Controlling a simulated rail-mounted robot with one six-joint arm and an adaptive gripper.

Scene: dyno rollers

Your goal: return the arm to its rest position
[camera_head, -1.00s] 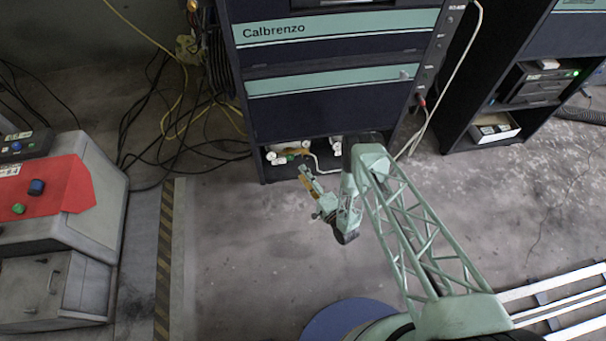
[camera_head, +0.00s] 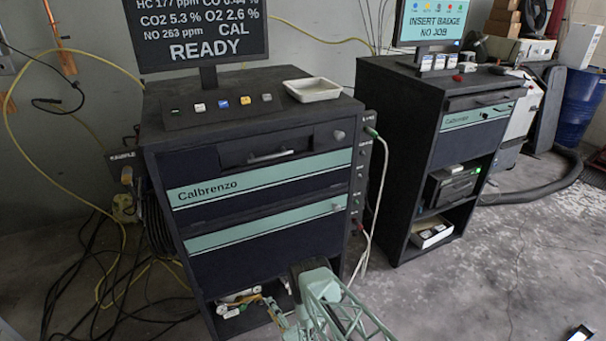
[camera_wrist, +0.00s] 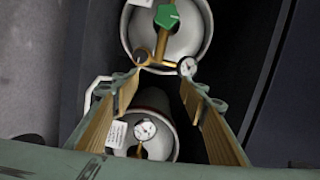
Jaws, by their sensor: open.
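My gripper (camera_wrist: 163,80) is open in the wrist view, its two brown-padded fingers spread apart with nothing gripped between them. Beyond the fingers is a gas cylinder (camera_wrist: 190,45) with a green knob and a small gauge. A second cylinder (camera_wrist: 160,148) with a gauge and a white label shows nearer, between the fingers. In the head view my arm (camera_head: 335,305) reaches from the bottom edge toward the open lower shelf of the dark Calbrenzo cabinet (camera_head: 270,222). The gripper end is low in front of that shelf, and the arm's base is out of frame.
White cylinders (camera_head: 238,298) lie in the lower shelf. A white tray (camera_head: 312,90) sits on the cabinet top beside a monitor (camera_head: 200,35). A second cabinet (camera_head: 400,150) stands to the right. Cables (camera_head: 120,270) tangle on the floor at left.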

